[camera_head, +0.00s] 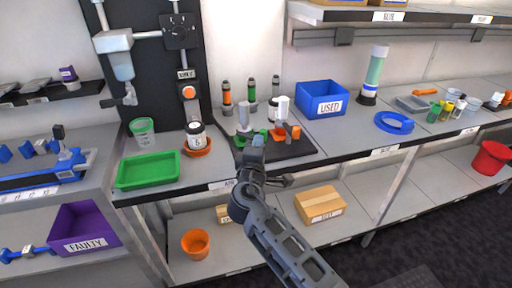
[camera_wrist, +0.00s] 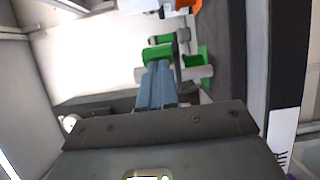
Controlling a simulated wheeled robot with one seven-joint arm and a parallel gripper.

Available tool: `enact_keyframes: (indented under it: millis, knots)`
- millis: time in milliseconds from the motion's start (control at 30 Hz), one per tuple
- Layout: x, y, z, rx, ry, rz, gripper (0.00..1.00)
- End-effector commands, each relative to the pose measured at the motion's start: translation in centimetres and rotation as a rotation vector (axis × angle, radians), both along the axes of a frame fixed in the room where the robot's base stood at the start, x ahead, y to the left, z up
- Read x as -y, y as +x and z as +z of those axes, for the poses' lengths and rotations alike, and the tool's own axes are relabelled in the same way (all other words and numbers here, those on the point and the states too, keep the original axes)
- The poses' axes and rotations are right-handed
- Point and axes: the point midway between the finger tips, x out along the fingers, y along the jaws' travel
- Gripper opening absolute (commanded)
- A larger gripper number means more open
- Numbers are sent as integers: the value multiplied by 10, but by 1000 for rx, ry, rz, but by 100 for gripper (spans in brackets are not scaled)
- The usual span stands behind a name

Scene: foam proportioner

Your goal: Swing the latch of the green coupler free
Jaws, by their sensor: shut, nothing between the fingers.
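The green coupler (camera_wrist: 157,53) shows in the wrist view just beyond my fingertips, with a second green part (camera_wrist: 196,68) to its right and grey-white pieces beside it. I cannot tell which of these parts is the latch. My gripper's blue fingers (camera_wrist: 160,66) are together and empty. Their tips overlap the lower edge of the coupler in the wrist view; I cannot tell whether they touch it.
White and orange fittings (camera_head: 293,131) stand on the dark mat (camera_head: 300,149) close to my gripper. A bowl with a jar (camera_head: 196,140) and a green tray (camera_head: 148,170) lie to the left. A blue USED bin (camera_head: 322,99) stands behind right. Free bench lies right of the mat.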

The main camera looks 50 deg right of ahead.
Motion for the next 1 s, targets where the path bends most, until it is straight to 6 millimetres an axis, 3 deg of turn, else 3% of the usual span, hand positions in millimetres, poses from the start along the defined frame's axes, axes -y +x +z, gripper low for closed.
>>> enact_keyframes:
  millis: [500,1000]
  knots:
    - [22,-7,-1,1,-1,-3,0]
    - [26,-7,0,-1,-1,-2,0]
